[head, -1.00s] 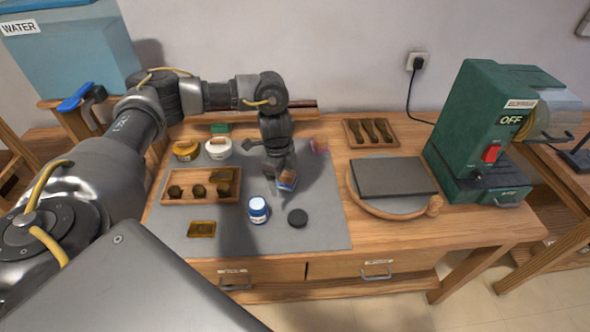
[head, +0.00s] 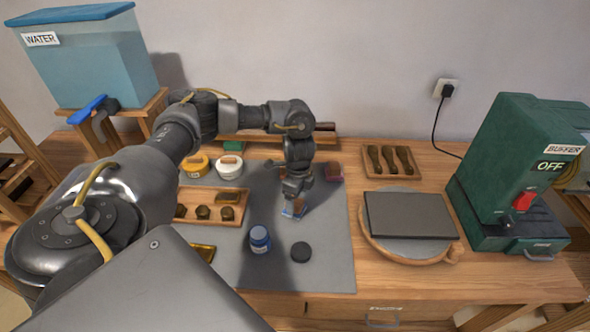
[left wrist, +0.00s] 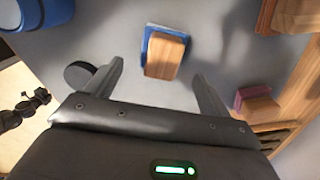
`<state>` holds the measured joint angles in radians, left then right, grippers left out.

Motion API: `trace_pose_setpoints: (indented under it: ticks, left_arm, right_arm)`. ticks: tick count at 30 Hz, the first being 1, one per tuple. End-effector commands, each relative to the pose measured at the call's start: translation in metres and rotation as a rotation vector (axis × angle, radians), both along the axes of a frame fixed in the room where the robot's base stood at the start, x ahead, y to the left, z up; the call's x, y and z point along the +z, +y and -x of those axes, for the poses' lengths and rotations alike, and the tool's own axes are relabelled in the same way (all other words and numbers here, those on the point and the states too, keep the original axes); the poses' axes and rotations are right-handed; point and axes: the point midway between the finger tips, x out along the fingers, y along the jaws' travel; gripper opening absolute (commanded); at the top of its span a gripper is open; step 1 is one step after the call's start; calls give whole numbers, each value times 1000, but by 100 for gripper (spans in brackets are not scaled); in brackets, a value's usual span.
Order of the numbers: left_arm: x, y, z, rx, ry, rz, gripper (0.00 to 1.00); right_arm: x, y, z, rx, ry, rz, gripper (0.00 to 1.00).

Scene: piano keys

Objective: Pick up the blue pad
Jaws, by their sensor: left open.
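The blue pad (left wrist: 165,54) is a wooden block on a blue base, lying on the grey mat. In the left wrist view it sits between and just beyond the spread fingertips of my left gripper (left wrist: 159,70). In the head view the blue pad (head: 296,209) shows only partly, under my left gripper (head: 295,190), which points down over it. The left gripper is open and empty. My right gripper is in neither view.
A blue bottle (head: 260,239) and a black round disc (head: 301,252) stand close in front. A reddish wooden-topped pad (head: 333,172) lies behind right. A wooden tray (head: 228,213) with dark pieces is at left, a grey slab (head: 408,215) on a round board at right.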

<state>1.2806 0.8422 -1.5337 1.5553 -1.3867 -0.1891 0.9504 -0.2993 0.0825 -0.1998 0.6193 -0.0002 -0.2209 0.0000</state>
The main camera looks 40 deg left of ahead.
Motion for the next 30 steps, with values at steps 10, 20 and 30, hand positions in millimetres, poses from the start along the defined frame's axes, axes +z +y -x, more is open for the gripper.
trace_pose_setpoints:
  ticks: [10,20,30]
  left_arm:
    - [-31,-1,-2,0,2,0,82]
    - [-52,0,-3,-1,-1,0,82]
    - [-52,0,-3,-1,-1,1,50]
  right_arm:
    - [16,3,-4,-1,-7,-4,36]
    - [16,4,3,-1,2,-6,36]
    - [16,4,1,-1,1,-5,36]
